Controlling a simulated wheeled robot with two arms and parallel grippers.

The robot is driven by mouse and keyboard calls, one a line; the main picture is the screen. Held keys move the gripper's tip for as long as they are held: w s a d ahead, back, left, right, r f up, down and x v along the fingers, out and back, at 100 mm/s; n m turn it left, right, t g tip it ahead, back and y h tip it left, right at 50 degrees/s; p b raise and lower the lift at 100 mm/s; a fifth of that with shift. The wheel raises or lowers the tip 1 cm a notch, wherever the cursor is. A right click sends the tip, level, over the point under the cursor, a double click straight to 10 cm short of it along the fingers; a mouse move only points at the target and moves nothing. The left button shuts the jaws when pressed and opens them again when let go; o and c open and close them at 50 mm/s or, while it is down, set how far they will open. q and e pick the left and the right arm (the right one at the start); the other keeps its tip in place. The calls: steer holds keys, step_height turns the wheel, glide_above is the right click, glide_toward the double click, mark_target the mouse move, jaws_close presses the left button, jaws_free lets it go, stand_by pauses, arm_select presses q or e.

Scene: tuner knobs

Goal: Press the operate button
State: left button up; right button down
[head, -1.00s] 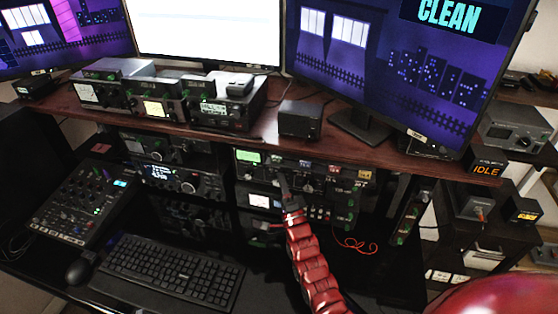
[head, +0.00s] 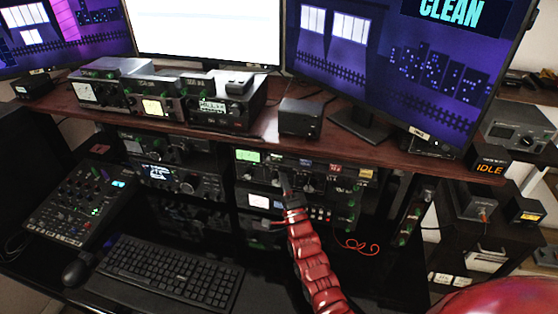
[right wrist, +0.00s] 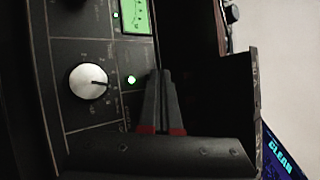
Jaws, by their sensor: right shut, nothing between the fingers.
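The radio panel (head: 345,176) under the shelf carries a green display (head: 248,156) at its left end. In the right wrist view it appears turned on its side, with a silver knob (right wrist: 88,83), a small lit green light (right wrist: 131,79) and the green display (right wrist: 136,16). My right gripper (head: 285,176) reaches in front of this panel; its fingers (right wrist: 160,74) are shut and empty, with the tips beside the green light. I cannot tell whether they touch the panel. I cannot make out which control is the operate button; the fingers may hide it. My left gripper is not in view.
A wooden shelf (head: 350,150) runs just above the panel. More radios (head: 172,182) stand to the left, with a keyboard (head: 170,270) on the desk below. A red cable (head: 358,246) hangs at the panel's lower right. A small display (head: 490,167) reads IDLE.

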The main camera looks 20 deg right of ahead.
stand_by(0.3)
steer(key=shift+s+a, duration=0.3)
steer(key=shift+s, duration=0.15)
steer(key=s+a, duration=0.2)
steer(key=s, duration=0.1)
steer(key=s+a, duration=0.1)
steer(key=s, duration=0.1)
steer(key=shift+a, duration=0.15)
stand_by(0.6)
